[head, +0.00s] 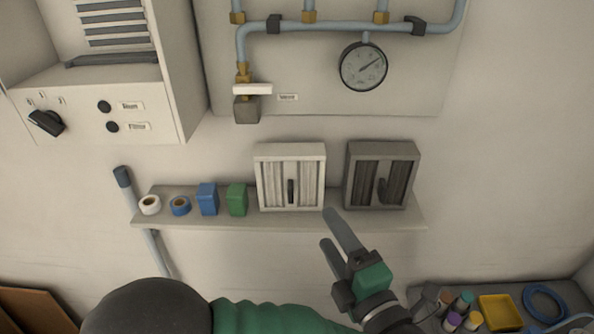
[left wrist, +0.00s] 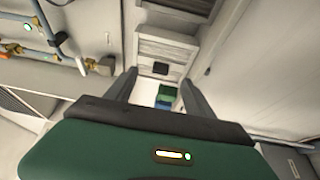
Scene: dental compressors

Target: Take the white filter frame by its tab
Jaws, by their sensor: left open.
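The white filter frame (head: 265,180) stands upright on the wall shelf, with a dark upright tab (head: 290,191) low on its pleated front. It also shows in the left wrist view (left wrist: 176,50), its tab (left wrist: 160,68) lying between my fingers in the picture. My left gripper (head: 328,228) is open and empty, below and right of the white frame in the head view. Its fingers appear apart from the tab; the exact gap in depth is unclear. My right gripper is not in view.
A grey filter frame (head: 409,172) stands right of the white one. Left of it are a green box (head: 237,199), a blue box (head: 207,199) and two tape rolls on the shelf (head: 300,221). Pipes and a gauge (head: 363,67) are above. A cluttered surface is lower right.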

